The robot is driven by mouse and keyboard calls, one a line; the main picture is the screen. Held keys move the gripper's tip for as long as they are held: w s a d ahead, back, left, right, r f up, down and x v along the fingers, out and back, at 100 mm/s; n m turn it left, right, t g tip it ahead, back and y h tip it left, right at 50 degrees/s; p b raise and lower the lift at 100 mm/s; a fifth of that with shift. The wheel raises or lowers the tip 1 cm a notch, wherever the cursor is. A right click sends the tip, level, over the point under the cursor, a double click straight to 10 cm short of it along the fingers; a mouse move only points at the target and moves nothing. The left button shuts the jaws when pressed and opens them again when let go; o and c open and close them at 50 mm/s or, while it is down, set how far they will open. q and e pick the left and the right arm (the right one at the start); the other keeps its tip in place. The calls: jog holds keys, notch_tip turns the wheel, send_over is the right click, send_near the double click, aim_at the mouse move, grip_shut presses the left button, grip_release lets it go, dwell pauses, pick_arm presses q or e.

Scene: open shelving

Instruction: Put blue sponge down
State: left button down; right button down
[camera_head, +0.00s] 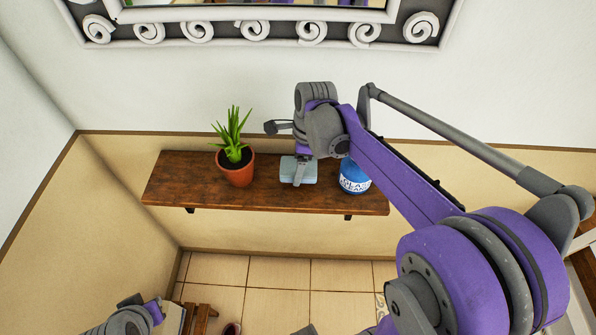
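The light blue sponge (311,170) is at the wooden wall shelf (265,199), between a potted plant and a blue-labelled container. My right gripper (300,172) reaches down to it from above. One grey finger lies across the sponge's near face, with blue showing on both sides of it. The other finger is hidden behind, and the gripper looks shut on the sponge. The sponge is at or just above the shelf top; I cannot tell whether it touches. Part of my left arm (130,320) shows at the bottom left, its fingers not clear.
The plant in its terracotta pot (236,172) stands left of the sponge. The blue and white container (354,177) stands close on its right, partly behind my arm. The shelf's left end is clear. A framed mirror (255,30) hangs above.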

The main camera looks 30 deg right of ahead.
jog(key=shift+f, duration=1.4)
jog(key=shift+f, duration=0.2)
grip_release()
jog(key=shift+r, duration=0.1)
